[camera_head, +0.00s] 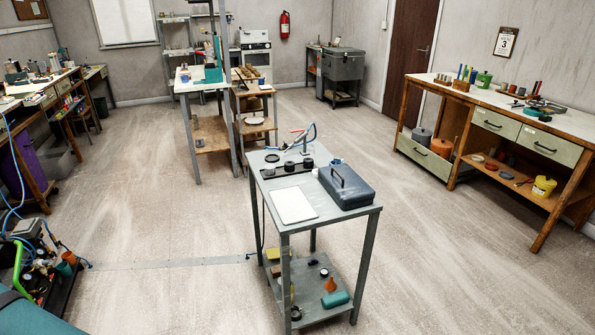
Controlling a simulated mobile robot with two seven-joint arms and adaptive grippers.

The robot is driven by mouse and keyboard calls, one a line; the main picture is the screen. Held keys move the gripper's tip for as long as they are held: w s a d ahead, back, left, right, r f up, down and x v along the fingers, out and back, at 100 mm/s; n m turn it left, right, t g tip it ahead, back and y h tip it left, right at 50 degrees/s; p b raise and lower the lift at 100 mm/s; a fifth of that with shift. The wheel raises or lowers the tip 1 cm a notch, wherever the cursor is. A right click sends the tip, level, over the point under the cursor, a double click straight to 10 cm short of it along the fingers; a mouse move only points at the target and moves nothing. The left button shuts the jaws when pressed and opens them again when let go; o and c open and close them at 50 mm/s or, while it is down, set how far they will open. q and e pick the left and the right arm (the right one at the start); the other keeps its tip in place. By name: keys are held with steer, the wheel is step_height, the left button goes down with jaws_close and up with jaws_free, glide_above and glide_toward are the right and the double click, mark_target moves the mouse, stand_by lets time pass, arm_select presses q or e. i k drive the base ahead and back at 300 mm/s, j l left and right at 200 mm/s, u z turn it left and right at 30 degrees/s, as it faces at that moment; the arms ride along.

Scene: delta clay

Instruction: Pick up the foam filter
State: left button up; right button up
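I cannot pick out the foam filter for certain; the small items are too small to tell. Small dark round pieces, one at the left (269,171) and one further right (308,163), sit on the grey metal table (277,222) in the middle. Neither of my grippers is in view.
The table also bears a dark case (346,187) and a white sheet (294,204). Benches with tools stand along the left (30,100) and right (520,115). Open floor (150,200) surrounds the table. A cart with hoses (40,265) stands at lower left.

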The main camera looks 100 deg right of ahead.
mark_target(270, 169)
steer(key=z, duration=3.1)
